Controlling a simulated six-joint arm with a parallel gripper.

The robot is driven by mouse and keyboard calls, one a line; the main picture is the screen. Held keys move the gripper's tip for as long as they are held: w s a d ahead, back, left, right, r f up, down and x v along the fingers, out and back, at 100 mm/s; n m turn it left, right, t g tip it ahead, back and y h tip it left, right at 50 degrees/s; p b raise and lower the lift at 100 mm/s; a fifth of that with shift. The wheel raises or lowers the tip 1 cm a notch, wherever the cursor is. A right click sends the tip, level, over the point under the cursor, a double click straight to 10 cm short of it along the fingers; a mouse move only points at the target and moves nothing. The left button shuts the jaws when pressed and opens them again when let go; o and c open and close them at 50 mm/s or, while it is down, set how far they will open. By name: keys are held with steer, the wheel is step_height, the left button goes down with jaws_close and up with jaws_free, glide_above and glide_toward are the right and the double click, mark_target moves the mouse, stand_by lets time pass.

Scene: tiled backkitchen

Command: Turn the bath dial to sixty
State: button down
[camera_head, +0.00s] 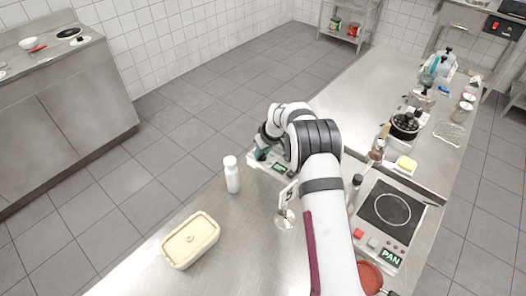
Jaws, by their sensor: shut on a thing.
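The bath unit (281,168) stands on the steel counter below my arm's wrist, with a small dark display with green marks on its front. My gripper (262,154) is at the left end of this unit, low against it, and partly hidden by my own wrist. It is shut on the bath dial, which is covered by the gripper and too small to read. The figures on the display are also too small to read.
A white bottle (232,175) stands left of the bath unit. A cream lidded box (190,240) is at the front left. A hotplate (391,211) marked PAN, a red pan (370,277) and a small upright stand (285,215) are near my arm. Counter between box and bottle is clear.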

steer(key=c, duration=0.6)
jaws_free()
steer(key=shift+r, duration=0.1)
steer(key=shift+v, duration=7.8)
steer(key=shift+w, duration=0.1)
